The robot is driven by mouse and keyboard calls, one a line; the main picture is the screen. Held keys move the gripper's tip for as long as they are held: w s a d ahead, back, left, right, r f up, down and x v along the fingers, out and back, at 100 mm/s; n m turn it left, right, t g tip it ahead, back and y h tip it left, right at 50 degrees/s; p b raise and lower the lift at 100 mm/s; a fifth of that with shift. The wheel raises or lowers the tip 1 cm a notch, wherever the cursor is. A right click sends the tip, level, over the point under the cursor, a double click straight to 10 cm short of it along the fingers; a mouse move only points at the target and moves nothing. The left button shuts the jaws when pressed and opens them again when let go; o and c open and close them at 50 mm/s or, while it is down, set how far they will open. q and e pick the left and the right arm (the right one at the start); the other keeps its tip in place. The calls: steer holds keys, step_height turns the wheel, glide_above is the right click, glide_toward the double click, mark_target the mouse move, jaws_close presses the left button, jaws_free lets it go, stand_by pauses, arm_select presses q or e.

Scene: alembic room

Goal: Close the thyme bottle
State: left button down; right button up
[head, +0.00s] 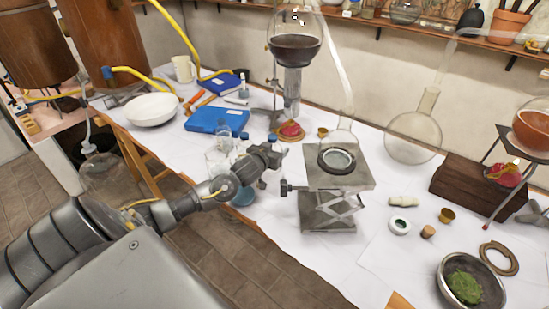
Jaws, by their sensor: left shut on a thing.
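My left gripper (268,160) reaches in from the left, above the front edge of the white-covered table. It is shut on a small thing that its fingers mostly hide. A small blue cap (271,137) shows just above the gripper; I cannot tell whether it is held or stands behind. Small clear bottles with blue tops (243,138) stand just behind and left of the gripper. I cannot read labels, so I cannot tell which is the thyme bottle. My right gripper is not in view.
A metal lab jack (328,222) stands close on the right of the gripper. A blue box (217,119) and a white bowl (151,109) lie behind. A round flask (413,135) stands further right.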

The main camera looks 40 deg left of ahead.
arm_select(q)
steer(key=shift+f, duration=1.85)
steer(key=shift+f, duration=0.1)
steer(key=shift+c, duration=2)
jaws_free()
steer(key=shift+s, duration=0.1)
steer(key=v, duration=1.2)
steer(key=shift+b, duration=0.3)
